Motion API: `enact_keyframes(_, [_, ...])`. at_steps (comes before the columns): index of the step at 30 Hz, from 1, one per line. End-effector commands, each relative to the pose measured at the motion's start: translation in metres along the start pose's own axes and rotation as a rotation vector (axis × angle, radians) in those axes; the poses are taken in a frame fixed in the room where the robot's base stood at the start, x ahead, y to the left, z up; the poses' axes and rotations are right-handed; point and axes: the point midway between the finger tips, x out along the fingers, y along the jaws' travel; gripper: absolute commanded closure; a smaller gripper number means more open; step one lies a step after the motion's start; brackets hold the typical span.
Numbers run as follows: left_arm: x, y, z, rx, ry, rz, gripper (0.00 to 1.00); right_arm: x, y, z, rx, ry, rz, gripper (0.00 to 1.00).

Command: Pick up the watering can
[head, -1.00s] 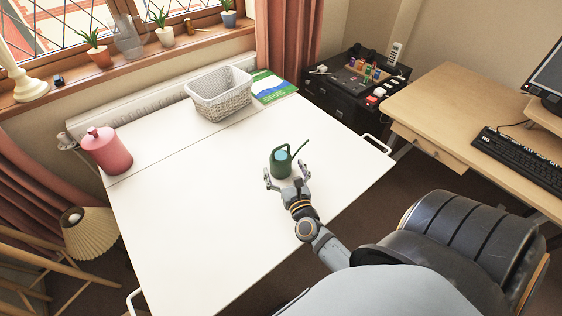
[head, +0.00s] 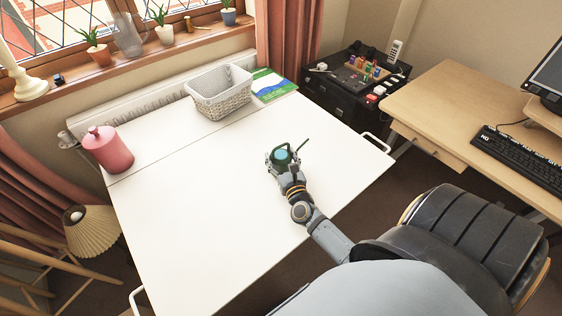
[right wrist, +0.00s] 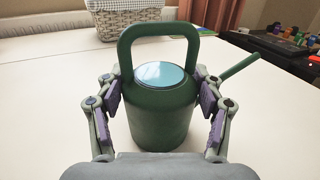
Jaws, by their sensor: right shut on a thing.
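The green watering can (head: 283,157) stands upright on the white table, toward its right side. It has a looped handle, a pale blue disc on top and a thin spout pointing right. In the right wrist view the can (right wrist: 161,118) fills the middle. My right gripper (head: 283,162) is shut on the can's body, with its purple-padded fingers (right wrist: 160,108) on both sides. Whether the can's base touches the table is hard to tell. My left gripper is not in view.
A pink canister (head: 107,150) stands at the table's left. A woven basket (head: 222,101) and a green-blue booklet (head: 272,86) lie at the back. The white table (head: 200,210) is otherwise clear. A desk (head: 440,110) with a keyboard is at the right.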

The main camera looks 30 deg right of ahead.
Motion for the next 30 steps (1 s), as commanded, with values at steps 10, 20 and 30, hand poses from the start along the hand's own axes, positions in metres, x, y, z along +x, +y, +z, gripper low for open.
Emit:
enact_keyframes(10, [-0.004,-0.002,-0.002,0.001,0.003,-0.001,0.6,0.001,0.0,0.007,0.001,-0.004,-0.001,0.81])
enact_keyframes(20, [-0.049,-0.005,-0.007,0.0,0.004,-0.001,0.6,0.0,0.0,0.08,0.002,-0.004,0.001,0.81])
enact_keyframes(30, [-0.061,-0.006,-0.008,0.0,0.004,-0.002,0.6,0.0,0.002,0.102,0.001,-0.001,0.003,0.81])
